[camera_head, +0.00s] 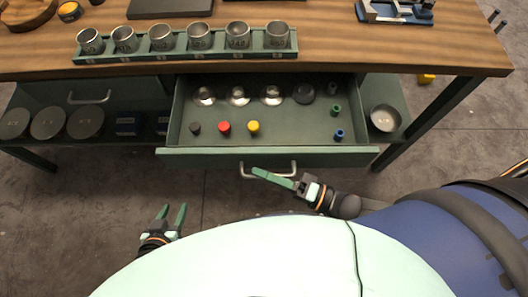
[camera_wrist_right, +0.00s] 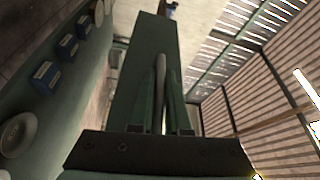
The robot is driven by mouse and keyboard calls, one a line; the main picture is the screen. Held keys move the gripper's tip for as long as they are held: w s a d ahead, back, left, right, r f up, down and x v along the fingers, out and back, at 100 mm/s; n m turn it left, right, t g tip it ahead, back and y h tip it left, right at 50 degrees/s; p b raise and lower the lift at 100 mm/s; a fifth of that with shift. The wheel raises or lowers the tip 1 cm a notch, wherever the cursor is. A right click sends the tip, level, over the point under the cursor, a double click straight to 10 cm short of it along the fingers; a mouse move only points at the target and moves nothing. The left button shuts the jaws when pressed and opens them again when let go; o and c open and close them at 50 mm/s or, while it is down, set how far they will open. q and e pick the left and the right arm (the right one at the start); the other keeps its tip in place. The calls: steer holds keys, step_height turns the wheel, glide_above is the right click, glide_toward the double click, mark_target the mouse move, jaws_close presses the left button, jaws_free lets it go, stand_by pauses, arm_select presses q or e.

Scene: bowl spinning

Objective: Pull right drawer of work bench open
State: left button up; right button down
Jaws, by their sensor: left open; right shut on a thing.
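The right drawer (camera_head: 268,155) of the work bench stands pulled out, with its green inside showing. Its metal handle (camera_head: 246,171) is on the drawer front. My right gripper (camera_head: 272,177) is shut on the handle. In the right wrist view the handle (camera_wrist_right: 160,85) is between the two green fingers (camera_wrist_right: 160,100), in front of the drawer's green front panel (camera_wrist_right: 147,45). My left gripper (camera_head: 172,212) is open and empty, low in front of the bench and apart from it.
The drawer holds several metal domes (camera_head: 238,96), small coloured pieces (camera_head: 224,128) and small cylinders (camera_head: 335,111). A rack of metal cups (camera_head: 185,53) stands on the bench top (camera_head: 330,45). A closed left drawer (camera_head: 60,95) and a shelf bowl (camera_head: 384,118) flank it. Bare floor (camera_head: 80,220) lies in front.

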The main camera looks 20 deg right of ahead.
arm_select(q)
steer(key=shift+d+r, duration=0.1)
steer(key=shift+r, duration=0.05)
arm_select(e)
steer(key=shift+s+a, duration=0.15)
steer(key=shift+s, duration=0.4)
steer(key=c, duration=0.9)
jaws_free()
arm_select(q)
steer(key=shift+s+d, duration=0.1)
steer(key=shift+d, duration=0.05)
